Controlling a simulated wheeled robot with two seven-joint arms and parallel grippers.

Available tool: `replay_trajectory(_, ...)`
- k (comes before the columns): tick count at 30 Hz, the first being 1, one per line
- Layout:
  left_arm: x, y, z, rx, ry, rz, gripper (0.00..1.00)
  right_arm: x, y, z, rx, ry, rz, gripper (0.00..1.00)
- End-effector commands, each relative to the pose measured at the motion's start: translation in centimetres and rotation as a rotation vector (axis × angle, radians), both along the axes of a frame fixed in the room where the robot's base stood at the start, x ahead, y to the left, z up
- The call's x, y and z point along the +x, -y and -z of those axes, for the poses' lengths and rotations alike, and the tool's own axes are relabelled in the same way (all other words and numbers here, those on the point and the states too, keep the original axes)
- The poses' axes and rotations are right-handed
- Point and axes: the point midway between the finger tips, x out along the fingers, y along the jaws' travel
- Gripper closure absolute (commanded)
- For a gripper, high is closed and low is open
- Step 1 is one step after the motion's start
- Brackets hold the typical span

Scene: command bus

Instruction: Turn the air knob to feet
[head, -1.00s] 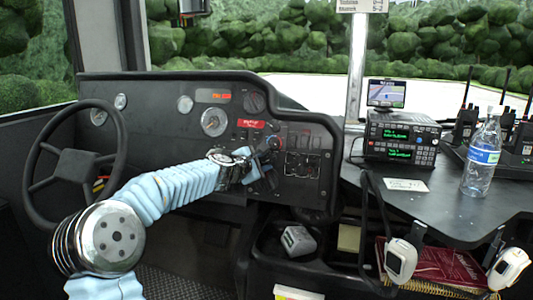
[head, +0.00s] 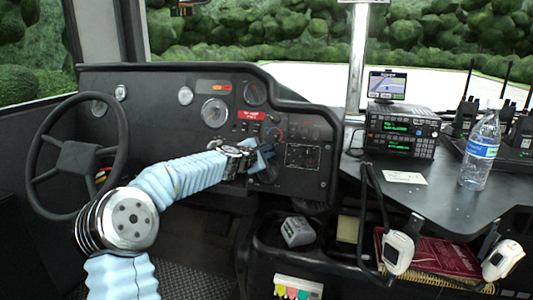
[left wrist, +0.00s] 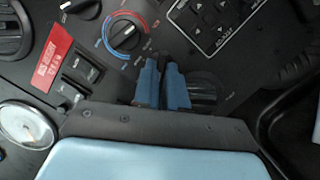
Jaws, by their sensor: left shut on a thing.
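My left gripper (head: 265,157) reaches the dashboard panel (head: 318,186), right of the steering wheel. In the left wrist view its two blue fingers (left wrist: 164,82) are close together and shut on a small dark thing at the panel. This lies where a third knob in the row would be, so it seems to be the air knob; the fingers hide its pointer and labels. Just up and left of the fingertips is a black knob with a red and blue arc (left wrist: 127,36). Another knob (left wrist: 76,6) is at the top left. My right gripper is not in view.
A round vent (left wrist: 203,92) is right of the fingers. Rocker switches (left wrist: 82,67), a red label (left wrist: 52,58) and a gauge (left wrist: 27,125) lie left. A radio (head: 400,135) and water bottle (head: 481,150) stand on the right-hand desk.

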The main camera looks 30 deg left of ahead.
Motion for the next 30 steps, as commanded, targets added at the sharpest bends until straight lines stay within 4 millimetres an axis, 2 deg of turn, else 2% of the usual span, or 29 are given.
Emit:
replay_trajectory(11,0.1,0.0,-0.4,0.102,-0.023,0.038,1.00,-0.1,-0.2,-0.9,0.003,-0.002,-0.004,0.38)
replay_trajectory(30,0.3,-0.1,-0.9,0.563,-0.131,0.210,1.00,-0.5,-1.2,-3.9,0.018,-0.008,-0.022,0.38)
